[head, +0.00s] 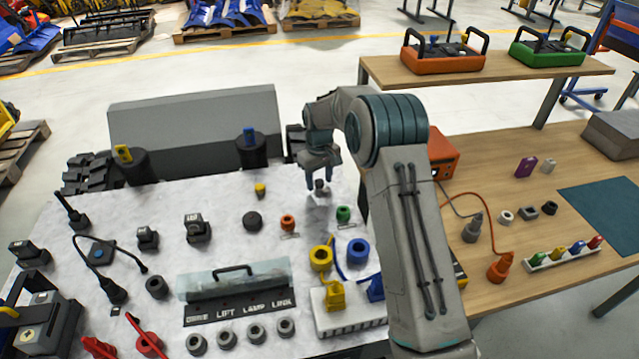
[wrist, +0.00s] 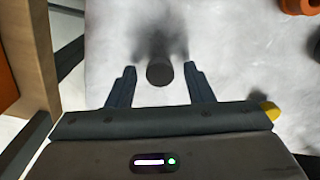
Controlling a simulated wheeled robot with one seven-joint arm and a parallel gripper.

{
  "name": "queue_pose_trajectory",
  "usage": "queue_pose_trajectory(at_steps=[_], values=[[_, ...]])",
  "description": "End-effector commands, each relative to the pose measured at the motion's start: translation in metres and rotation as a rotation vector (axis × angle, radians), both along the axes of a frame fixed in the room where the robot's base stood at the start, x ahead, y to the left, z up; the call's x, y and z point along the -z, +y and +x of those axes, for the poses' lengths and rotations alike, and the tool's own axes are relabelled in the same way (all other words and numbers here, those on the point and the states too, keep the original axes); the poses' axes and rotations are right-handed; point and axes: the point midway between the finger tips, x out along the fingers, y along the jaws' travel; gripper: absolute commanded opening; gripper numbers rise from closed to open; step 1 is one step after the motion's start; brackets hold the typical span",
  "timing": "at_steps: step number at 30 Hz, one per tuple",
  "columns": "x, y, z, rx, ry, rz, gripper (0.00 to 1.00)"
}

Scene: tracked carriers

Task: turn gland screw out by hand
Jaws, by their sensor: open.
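A small dark round part (wrist: 159,74), which looks like the gland screw, shows in the wrist view between the two fingertips of my gripper (wrist: 158,80). The fingers stand apart, with a gap on each side of it. In the head view my gripper (head: 322,180) points down over the far right part of the pale worktop, and the dark part (head: 320,186) shows under it. Whether it is threaded into anything is hidden.
Green (head: 343,214) and orange (head: 288,222) fittings and a dark round cap (head: 252,221) stand nearby. Yellow (head: 321,258) and blue (head: 358,251) rings are nearer. A clear-covered panel (head: 235,308) lies at the front. A wooden table (head: 530,290) is at the right.

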Motion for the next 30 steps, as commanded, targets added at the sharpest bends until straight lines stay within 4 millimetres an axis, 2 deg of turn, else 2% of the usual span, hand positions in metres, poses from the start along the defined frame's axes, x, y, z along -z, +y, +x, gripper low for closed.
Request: queue_pose_trajectory(at_steps=[6, 9, 17, 27, 30], values=[[0.0000, 0.0006, 0.0001, 0.359, -0.002, -0.001, 0.47], [-0.0003, 0.0002, 0.0001, 0.493, -0.001, -0.002, 0.47], [-0.0004, 0.0004, 0.0000, 0.691, -0.001, -0.002, 0.47], [-0.0010, 0.0005, -0.0003, 1.252, 0.000, -0.002, 0.47], [-0.0009, 0.0003, -0.0002, 1.369, 0.000, -0.001, 0.47]])
